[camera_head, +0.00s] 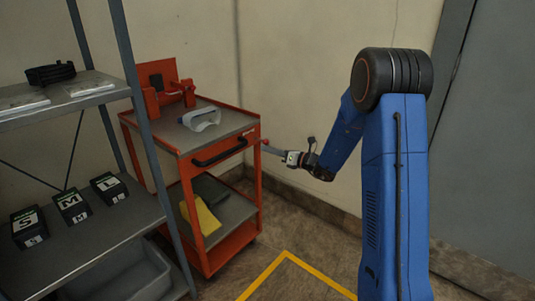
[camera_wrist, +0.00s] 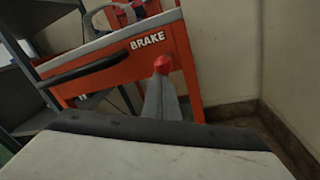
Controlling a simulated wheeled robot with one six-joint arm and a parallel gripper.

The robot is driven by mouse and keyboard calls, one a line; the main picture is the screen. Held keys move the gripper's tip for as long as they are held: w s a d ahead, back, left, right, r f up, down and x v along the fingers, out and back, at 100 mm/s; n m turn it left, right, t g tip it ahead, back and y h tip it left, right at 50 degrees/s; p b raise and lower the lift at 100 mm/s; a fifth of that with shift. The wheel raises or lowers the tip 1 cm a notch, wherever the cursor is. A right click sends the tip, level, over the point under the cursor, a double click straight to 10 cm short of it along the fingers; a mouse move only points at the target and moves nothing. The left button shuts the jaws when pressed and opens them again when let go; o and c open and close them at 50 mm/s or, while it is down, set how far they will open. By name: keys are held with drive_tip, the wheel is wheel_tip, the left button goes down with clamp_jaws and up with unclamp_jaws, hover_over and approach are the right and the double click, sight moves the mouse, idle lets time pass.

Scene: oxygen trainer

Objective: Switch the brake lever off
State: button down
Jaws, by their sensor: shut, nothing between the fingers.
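The brake lever shows as a small red knob (camera_wrist: 163,64) on the front of the orange cart, just below the white word BRAKE, in the wrist view. In the head view the red knob (camera_head: 265,141) is at the cart's front right corner. My gripper (camera_wrist: 161,80) is shut and empty, its grey fingers pointing at the cart with their tips at the knob. In the head view my gripper (camera_head: 269,148) reaches in from the right at knob height. I cannot tell whether the tips touch the knob. The lever's shaft is hidden.
The orange cart (camera_head: 253,133) carries a clear mask (camera_head: 201,120) and a red stand (camera_head: 157,96) on top, and a yellow item (camera_head: 201,214) below. A black handle (camera_head: 219,152) crosses its front. A grey shelf (camera_head: 100,235) with boxes stands left. The wall is close behind.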

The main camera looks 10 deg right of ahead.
wheel_tip(320, 180, up, 3)
drive_tip(key=shift+f+g+h, duration=0.1)
drive_tip(key=shift+g+h, duration=1.1)
drive_tip(key=shift+r, duration=0.55)
drive_tip(key=shift+w+r, duration=0.1)
drive_tip(key=shift+r, duration=0.05)
